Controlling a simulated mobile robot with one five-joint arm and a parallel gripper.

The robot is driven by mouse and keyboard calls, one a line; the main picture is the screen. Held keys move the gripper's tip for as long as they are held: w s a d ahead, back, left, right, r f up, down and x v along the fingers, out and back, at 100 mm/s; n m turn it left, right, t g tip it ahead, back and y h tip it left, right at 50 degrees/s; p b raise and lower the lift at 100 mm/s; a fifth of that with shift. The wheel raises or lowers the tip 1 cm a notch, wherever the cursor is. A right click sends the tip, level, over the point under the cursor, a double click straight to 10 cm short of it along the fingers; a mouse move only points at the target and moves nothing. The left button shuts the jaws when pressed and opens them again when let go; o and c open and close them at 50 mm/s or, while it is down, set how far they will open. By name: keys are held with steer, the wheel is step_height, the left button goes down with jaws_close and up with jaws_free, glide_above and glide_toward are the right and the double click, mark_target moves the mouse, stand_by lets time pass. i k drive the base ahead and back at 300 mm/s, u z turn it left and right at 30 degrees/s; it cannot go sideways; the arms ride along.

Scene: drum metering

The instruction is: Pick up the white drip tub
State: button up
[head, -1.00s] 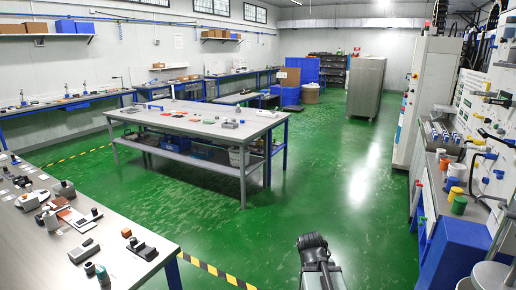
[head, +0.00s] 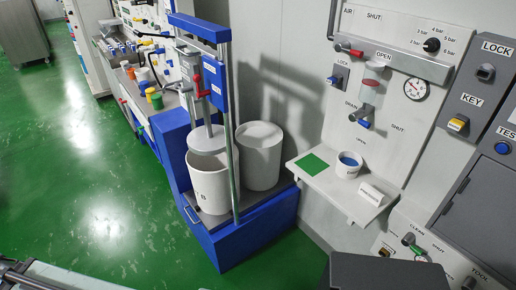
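A small white tub (head: 347,168) with blue inside stands upright on a white wall shelf (head: 345,200). It is between a green square (head: 312,165) on the left and a small white block with unreadable print (head: 371,193) on the right. A clear vessel with a blue-handled valve (head: 364,122) hangs on the panel above it. My gripper is not in view; only a grey part, seemingly of my arm, shows at the lower left edge, far from the tub.
A blue press frame (head: 240,240) holds a large white drum (head: 208,185), with another white drum (head: 260,160) beside it. A dark grey box edge (head: 385,273) is at the bottom right. Grey cabinets stand at the right. Green floor (head: 110,220) is open on the left.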

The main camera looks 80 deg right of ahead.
mark_target(349, 163)
steer(key=u, duration=0.35)
steer(key=k, duration=1.4)
